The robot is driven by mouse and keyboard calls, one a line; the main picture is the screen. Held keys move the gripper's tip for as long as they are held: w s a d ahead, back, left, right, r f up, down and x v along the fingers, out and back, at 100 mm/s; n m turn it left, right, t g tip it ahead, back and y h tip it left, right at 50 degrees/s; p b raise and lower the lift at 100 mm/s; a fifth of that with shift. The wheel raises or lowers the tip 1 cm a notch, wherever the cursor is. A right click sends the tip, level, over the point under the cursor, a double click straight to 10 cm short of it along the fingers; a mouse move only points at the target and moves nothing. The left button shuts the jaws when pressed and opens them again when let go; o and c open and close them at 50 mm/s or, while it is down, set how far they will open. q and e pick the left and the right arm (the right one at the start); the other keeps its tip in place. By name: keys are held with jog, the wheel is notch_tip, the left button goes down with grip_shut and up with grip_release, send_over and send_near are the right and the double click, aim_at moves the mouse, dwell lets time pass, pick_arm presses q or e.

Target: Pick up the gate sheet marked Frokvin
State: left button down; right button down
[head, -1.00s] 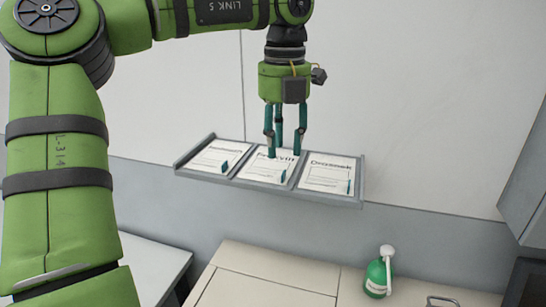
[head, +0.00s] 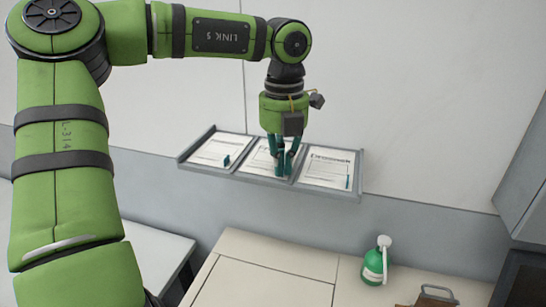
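Three white sheets lie side by side in a grey sloped rack (head: 240,178) on the wall, each in its own compartment. The middle sheet (head: 259,158) is the Frokvin one; its heading is now mostly hidden behind my fingers. The left sheet (head: 213,150) and right sheet (head: 325,168) each show a teal tab at the lower right. My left gripper (head: 284,173) points down at the middle sheet, its fingertips close together at the lower right, where that sheet's tab is hidden. I cannot tell whether they hold the tab. The sheet looks flat in the rack. My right gripper is out of view.
Below the rack is a pale counter (head: 262,285) with a green bottle (head: 375,268) with a white top. A brown object (head: 428,301) with a dark handle is cut off at the bottom edge. A grey cabinet (head: 525,185) is at the right. The wall above the rack is clear.

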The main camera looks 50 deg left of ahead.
pick_arm(q)
jog(key=shift+r+b, duration=0.4)
jog(key=shift+r, duration=0.05)
jog(key=r+b, duration=0.1)
jog(key=d+r+b, duration=0.1)
jog(key=r, duration=0.1)
jog(key=shift+r, duration=0.2)
jog(key=d+r+b, duration=0.1)
jog(key=d+r, duration=0.5)
jog(key=d, duration=0.4)
jog(key=shift+s+d+r, duration=0.2)
jog(key=shift+s+r, duration=0.1)
jog(key=shift+r, duration=0.05)
